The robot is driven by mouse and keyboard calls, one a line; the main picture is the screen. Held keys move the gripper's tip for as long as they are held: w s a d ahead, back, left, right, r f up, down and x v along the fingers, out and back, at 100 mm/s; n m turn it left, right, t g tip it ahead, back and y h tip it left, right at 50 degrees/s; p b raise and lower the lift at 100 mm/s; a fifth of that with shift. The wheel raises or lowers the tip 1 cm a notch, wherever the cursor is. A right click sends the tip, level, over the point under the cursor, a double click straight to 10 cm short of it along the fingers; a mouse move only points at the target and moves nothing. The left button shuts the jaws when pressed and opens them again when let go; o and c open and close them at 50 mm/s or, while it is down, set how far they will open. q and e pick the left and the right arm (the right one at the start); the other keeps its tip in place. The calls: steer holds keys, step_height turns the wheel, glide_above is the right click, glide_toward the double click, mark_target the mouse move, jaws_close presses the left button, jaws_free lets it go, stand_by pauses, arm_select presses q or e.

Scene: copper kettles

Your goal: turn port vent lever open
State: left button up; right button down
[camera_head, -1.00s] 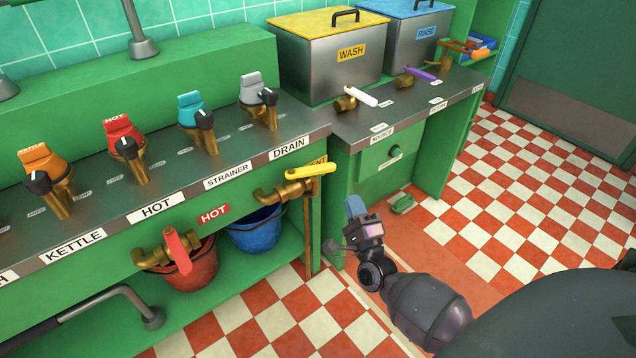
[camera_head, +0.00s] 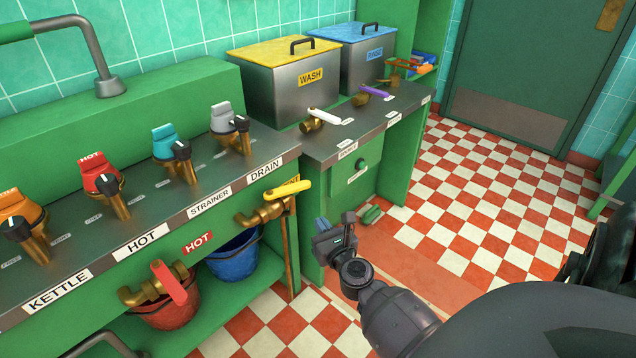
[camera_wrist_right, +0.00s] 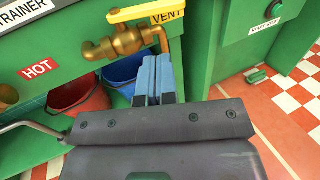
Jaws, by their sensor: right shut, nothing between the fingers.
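A yellow lever (camera_head: 288,189) sits on a brass valve (camera_head: 262,212) at the right end of the counter's front, under the DRAIN label. In the right wrist view the yellow lever (camera_wrist_right: 150,11) lies roughly level, just in front of a yellow VENT label (camera_wrist_right: 168,15). My right gripper (camera_head: 321,224) is shut and empty, to the right of the valve and a little below the lever. In the right wrist view its blue fingertips (camera_wrist_right: 156,60) are together, below the brass valve (camera_wrist_right: 120,42) and apart from the lever. My left gripper is not in view.
A red lever (camera_head: 169,282) on another brass valve is at the left, above a red bucket (camera_head: 170,312). A blue bucket (camera_head: 233,260) stands on the lower shelf. The lower counter (camera_head: 345,137) is behind my gripper. Checkered floor (camera_head: 480,210) is open at the right.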

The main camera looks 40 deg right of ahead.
mark_target(303, 188)
arm_select(q)
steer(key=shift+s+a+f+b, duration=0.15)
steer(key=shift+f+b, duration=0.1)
steer(key=shift+b, duration=0.25)
arm_select(e)
steer(key=shift+x, duration=6.05)
steer(key=shift+d, duration=0.1)
steer(key=w+n+y, duration=0.1)
steer(key=w+d+n+y+b, duration=0.1)
steer(key=y, duration=0.1)
steer(key=w+n+y+b, duration=0.1)
steer(key=shift+d+t+y, duration=0.3)
steer(key=shift+d+t, duration=0.1)
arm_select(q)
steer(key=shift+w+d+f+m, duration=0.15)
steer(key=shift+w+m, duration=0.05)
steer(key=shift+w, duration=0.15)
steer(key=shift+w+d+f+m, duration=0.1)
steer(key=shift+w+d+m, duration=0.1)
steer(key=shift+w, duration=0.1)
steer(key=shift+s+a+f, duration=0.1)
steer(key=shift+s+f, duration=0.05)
arm_select(e)
steer(key=shift+r, duration=0.1)
